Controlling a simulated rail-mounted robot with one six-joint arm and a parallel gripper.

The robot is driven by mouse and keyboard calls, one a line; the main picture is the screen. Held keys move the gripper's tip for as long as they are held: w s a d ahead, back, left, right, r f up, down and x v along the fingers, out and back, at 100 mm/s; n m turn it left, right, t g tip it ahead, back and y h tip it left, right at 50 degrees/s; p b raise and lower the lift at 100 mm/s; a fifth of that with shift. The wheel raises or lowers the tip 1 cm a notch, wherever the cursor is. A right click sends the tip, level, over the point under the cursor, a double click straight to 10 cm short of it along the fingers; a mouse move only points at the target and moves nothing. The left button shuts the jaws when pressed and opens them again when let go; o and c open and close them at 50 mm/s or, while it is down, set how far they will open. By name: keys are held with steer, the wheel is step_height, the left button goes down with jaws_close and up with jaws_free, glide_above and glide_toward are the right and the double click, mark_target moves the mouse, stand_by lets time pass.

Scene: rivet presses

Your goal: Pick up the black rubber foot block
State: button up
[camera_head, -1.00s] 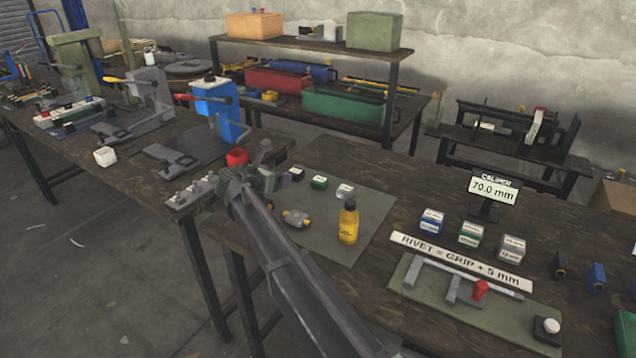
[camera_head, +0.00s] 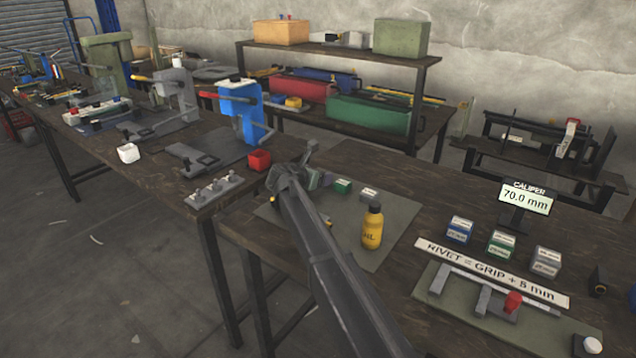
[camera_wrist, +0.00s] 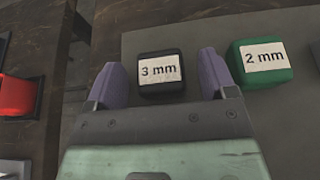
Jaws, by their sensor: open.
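In the wrist view a black block (camera_wrist: 161,73) with a white "3 mm" label lies on the grey mat (camera_wrist: 220,28). My gripper (camera_wrist: 160,66) is open, with one purple-grey finger on each side of the block. Small gaps show between the fingers and the block, and its top is uncovered. In the head view my gripper (camera_head: 312,178) is over the left part of the mat (camera_head: 398,222), and I cannot make out the black block behind it.
A green "2 mm" block (camera_wrist: 263,62) sits close right of my right finger; a grey block (camera_head: 369,195) is beyond it. A red bin (camera_head: 259,160) stands to the left. A yellow bottle (camera_head: 373,227) stands upright on the mat's right part.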

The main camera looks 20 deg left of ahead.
steer(key=shift+s+r, duration=0.1)
steer(key=c, duration=1)
